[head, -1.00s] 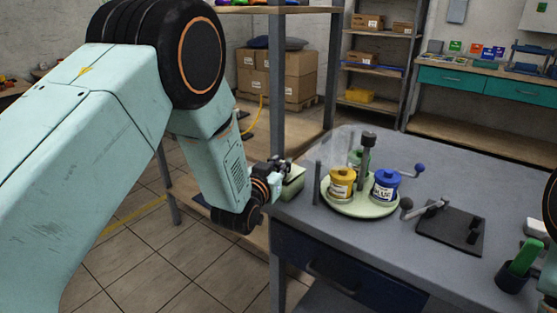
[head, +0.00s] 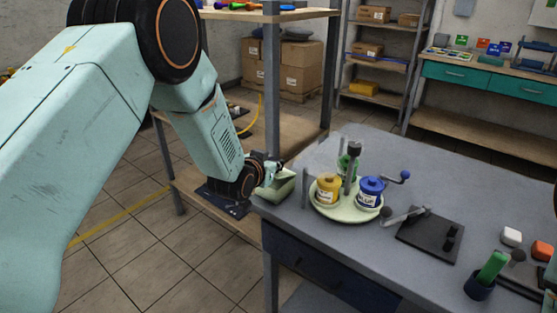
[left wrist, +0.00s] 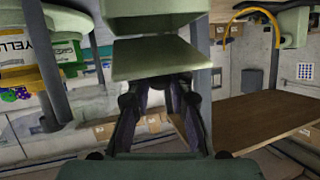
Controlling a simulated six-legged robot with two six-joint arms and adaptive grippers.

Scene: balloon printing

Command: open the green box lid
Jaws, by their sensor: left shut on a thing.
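The small pale green box (head: 283,187) sits at the near left corner of the grey table in the head view. My left gripper (head: 277,167) is at its left and upper side, shut on the lid. In the left wrist view the lid (left wrist: 158,60) is a flat green panel at my fingertips (left wrist: 160,84). The green box body (left wrist: 150,24) shows above it in that picture. The lid looks tilted away from the body, with a gap between them. The inside of the box is hidden.
A round pale turntable (head: 347,213) with yellow (head: 328,190), blue (head: 370,192) and green jars stands right of the box. A wooden shelf rack (head: 271,100) stands behind.

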